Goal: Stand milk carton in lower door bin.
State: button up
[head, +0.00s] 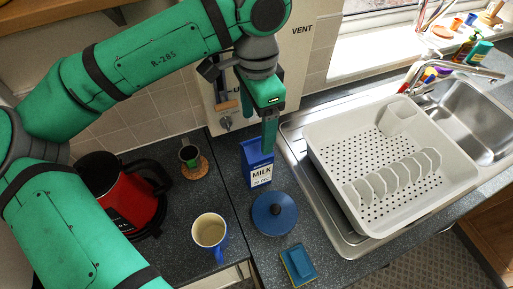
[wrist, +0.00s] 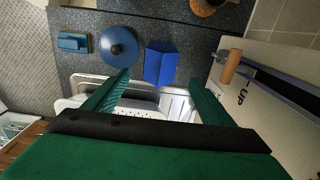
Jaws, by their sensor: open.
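The milk carton (head: 260,176) is blue with a white "MILK" label. It stands upright on the dark counter, between the wall panel and a blue lid, and shows from above in the wrist view (wrist: 160,65). My gripper (head: 268,148) points down at the carton's top right in the head view, one finger covering part of it. In the wrist view my gripper (wrist: 160,78) has its two green fingers wide apart, with nothing between them; the carton appears just beyond the tips, between their lines. Contact cannot be told. No door bin can be made out for certain.
A blue round lid (head: 274,213) and a blue-yellow sponge (head: 298,266) lie near the carton. A white dish rack (head: 345,135) stands right, by the sink (head: 470,115). A mug (head: 210,232), red kettle (head: 135,200) and small cup (head: 189,154) are left. A pale box (wrist: 18,128) sits low at left.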

aim_at(257, 150)
notch_tip(257, 150, down, 10)
jog(key=shift+a+f, duration=0.1)
jog(key=shift+f, duration=0.1)
dwell(0.4)
grip_shut()
